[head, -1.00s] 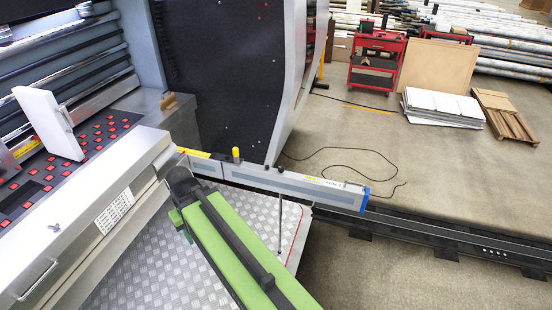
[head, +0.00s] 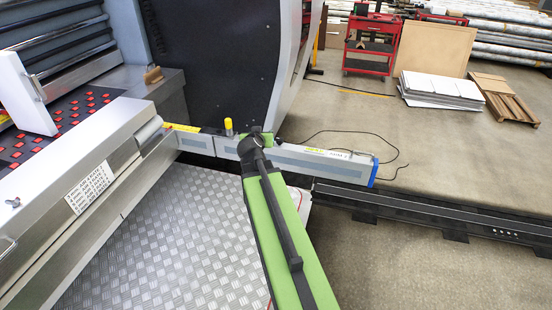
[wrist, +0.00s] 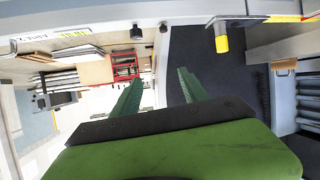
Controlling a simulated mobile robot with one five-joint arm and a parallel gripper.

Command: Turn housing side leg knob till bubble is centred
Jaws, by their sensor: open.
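A long grey beam (head: 325,162) with a blue end runs across the middle of the head view; it also crosses the top of the wrist view (wrist: 130,12). A yellow-capped knob (head: 229,126) stands on it, left of my arm's end; it also shows in the wrist view (wrist: 222,38). Two small black knobs, a left one (wrist: 136,31) and a right one (wrist: 163,27), stick out from the beam in the wrist view. I cannot tell which is the leg knob. My gripper (wrist: 160,76) is open and empty, its green fingers apart from the knobs. No bubble can be made out.
A dark machine side panel (head: 205,65) stands behind the beam. A metal-plate platform (head: 160,240) lies in front. A black floor rail (head: 430,215) runs to the right. A red cart (head: 372,45) and stacked white boards (head: 438,88) stand farther back on open floor.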

